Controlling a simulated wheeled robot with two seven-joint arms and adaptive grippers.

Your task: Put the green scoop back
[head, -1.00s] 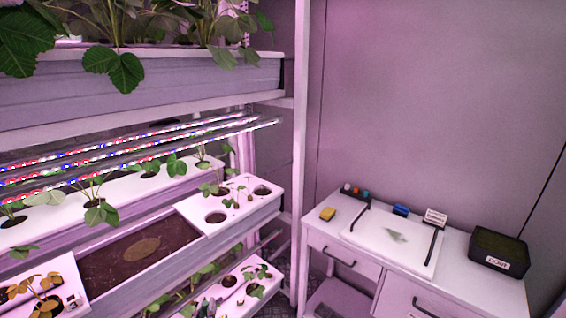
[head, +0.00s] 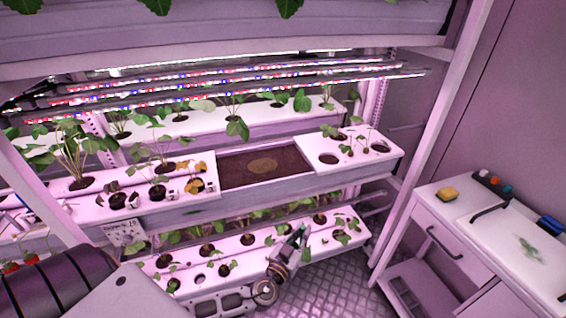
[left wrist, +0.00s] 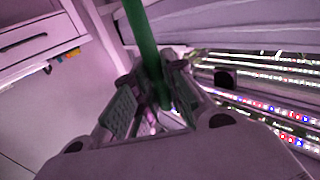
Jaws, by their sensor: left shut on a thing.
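My left gripper (head: 290,248) is in front of the lower planting shelf, low in the middle of the head view. It is shut on the green scoop, whose long green handle (left wrist: 143,38) rises between the two finger pads in the left wrist view (left wrist: 155,98). The handle stands nearly upright in that picture, tilted slightly. The scoop's far end is out of the picture or hidden. In the head view the scoop is too small to tell from the gripper. My right gripper is not in view.
The rack has a white planter shelf (head: 88,205) with a brown soil bed (head: 240,180), and a lower shelf (head: 345,250) with seedlings. LED bars (head: 250,75) hang above. The grated floor (head: 330,290) is clear.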

